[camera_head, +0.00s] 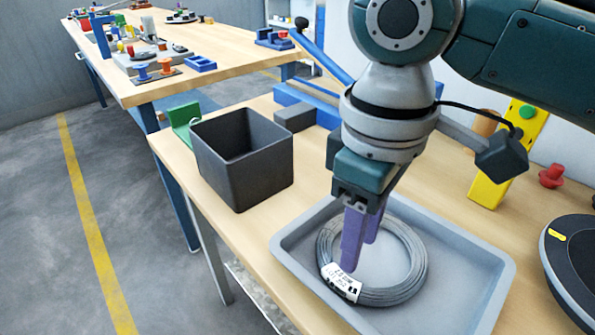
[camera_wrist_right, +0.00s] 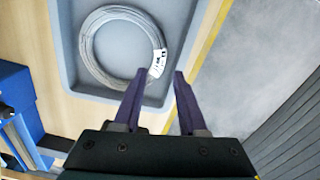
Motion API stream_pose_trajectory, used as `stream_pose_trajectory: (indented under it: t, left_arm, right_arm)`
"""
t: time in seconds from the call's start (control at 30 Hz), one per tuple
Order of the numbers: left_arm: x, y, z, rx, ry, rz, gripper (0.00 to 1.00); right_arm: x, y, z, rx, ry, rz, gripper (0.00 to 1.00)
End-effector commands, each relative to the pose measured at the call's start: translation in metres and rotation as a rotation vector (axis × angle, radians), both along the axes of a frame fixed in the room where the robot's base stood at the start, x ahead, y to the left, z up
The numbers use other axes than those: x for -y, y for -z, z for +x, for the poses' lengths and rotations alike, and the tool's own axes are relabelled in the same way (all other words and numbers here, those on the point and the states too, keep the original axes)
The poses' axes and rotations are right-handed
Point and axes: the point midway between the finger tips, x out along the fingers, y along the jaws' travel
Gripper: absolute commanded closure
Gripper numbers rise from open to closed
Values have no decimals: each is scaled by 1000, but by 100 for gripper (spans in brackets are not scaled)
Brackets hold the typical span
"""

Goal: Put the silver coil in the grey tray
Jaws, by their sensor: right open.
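The silver coil (camera_head: 415,270) lies flat inside the grey tray (camera_head: 490,285), with a white label on its ring. In the right wrist view the coil (camera_wrist_right: 88,45) also rests within the tray (camera_wrist_right: 66,50). My right gripper (camera_head: 361,240) is over the tray's left part, with its purple fingers in front of the coil in the head view. The gripper hides part of the coil in the head view. My left gripper is not in view.
A dark square bin (camera_head: 245,165) stands on the table left of the tray. A yellow block with a green button (camera_head: 510,150) and a round black device (camera_head: 575,265) are on the right. Blue and grey blocks lie behind. Bare wood lies between bin and tray.

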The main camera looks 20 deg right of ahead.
Motion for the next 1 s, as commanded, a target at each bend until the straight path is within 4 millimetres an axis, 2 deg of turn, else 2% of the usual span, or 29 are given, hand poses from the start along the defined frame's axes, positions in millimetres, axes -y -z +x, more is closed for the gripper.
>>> stream_pose_trajectory:
  t: [0.03, 0.1, 0.27, 0.37, 0.53, 0.63, 0.77, 1.0]
  left_arm:
    - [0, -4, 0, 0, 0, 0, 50]
    - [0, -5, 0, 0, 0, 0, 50]
    - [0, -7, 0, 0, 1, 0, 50]
    - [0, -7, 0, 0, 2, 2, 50]
    - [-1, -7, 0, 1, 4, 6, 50]
    - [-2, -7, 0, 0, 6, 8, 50]
    - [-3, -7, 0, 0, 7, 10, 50]
    - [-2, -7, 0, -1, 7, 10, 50]
  right_arm:
    - [0, -12, 1, 4, -1, 0, 59]
    - [0, -23, 0, 2, 0, 1, 59]
    - [-2, -35, -2, 1, -3, 6, 59]
    - [-14, -28, -11, 9, -16, 41, 59]
    - [-49, -6, -45, 74, -12, 183, 59]
    - [-56, 1, -67, 136, 58, 254, 59]
    - [-39, 6, -93, 211, 196, 267, 59]
    - [19, 8, -136, 286, 391, 144, 59]
